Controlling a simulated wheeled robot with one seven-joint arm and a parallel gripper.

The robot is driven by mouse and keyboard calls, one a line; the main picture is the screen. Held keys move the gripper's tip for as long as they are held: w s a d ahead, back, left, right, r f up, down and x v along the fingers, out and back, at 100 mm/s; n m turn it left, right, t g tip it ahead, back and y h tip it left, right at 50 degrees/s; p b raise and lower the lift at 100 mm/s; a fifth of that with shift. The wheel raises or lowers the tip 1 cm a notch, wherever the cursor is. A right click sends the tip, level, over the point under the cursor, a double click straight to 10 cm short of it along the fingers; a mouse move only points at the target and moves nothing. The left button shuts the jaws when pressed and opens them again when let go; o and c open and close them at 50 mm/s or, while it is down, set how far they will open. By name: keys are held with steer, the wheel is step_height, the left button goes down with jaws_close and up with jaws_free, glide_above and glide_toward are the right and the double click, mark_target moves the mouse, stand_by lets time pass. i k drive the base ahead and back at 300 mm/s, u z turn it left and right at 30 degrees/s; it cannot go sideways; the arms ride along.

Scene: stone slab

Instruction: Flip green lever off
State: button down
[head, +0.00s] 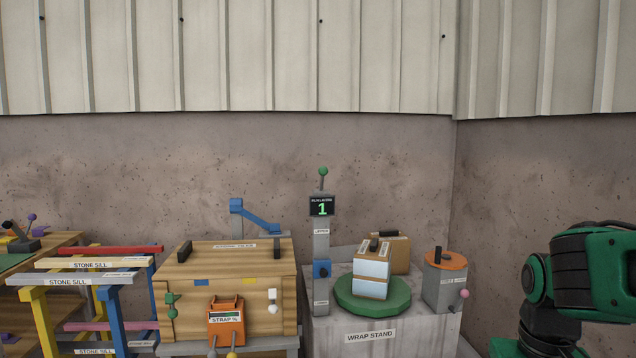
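A lever with a green ball knob (323,171) stands nearly upright on top of a grey post, above a small black display (321,206) that shows a green "1". It is the likeliest green lever, though no label on it can be read. Two small green knobs (170,299) also sit on the left front of a wooden box. My gripper is out of the picture; only green and black links of my arm show at the lower right, well apart from the post.
A wrap stand (371,336) carries a green turntable (373,309) with boxes, and a grey unit (445,282) with an orange top. The wooden box (225,270), an orange strap control (226,322) and coloured racks (90,265) fill the left. A wall stands behind.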

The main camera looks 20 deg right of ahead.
mark_target(323, 170)
steer(key=i, duration=0.95)
steer(key=z, duration=0.05)
